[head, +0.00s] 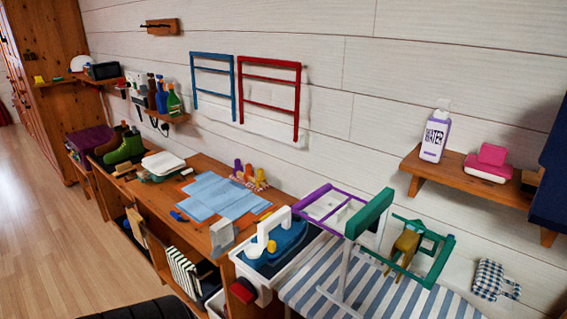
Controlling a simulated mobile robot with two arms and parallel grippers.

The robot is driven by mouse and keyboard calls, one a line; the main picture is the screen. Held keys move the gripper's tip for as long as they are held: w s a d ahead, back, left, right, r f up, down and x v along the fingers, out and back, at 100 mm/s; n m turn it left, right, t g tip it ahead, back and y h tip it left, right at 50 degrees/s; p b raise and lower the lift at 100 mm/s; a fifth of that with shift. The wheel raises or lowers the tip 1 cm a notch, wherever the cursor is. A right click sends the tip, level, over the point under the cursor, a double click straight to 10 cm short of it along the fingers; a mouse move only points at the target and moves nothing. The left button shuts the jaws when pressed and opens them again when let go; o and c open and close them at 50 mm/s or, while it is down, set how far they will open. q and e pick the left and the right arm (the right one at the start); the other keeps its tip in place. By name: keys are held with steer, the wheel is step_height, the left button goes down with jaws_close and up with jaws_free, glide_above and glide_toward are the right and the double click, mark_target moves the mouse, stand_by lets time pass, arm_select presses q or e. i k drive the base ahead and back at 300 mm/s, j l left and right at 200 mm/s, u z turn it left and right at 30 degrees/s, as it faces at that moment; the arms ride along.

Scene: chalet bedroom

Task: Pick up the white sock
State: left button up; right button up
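I cannot pick out a white sock with certainty in the head view. A white folded item (161,163) lies on the long wooden bench, too small to identify. A blue-and-white checked cloth item (495,280) is at the wall on the lower right; its shape is hard to tell. Neither of my grippers shows in this view.
A white tub (262,276) with blue contents stands at the bench's near end. Beside it, a striped surface (318,284) carries purple (318,191) and green (446,258) frames. A wall shelf (462,178) holds a bottle (435,135). The floor (50,230) at left is clear.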

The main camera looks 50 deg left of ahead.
mark_target(222, 233)
steer(key=u, duration=2.15)
steer(key=j+z, duration=0.15)
steer(key=z, duration=0.25)
steer(key=i+j+z, duration=0.1)
steer(key=z, duration=0.35)
steer(key=j+z, duration=0.5)
steer(key=z, duration=0.35)
steer(key=j+z, duration=0.2)
steer(key=z, duration=0.2)
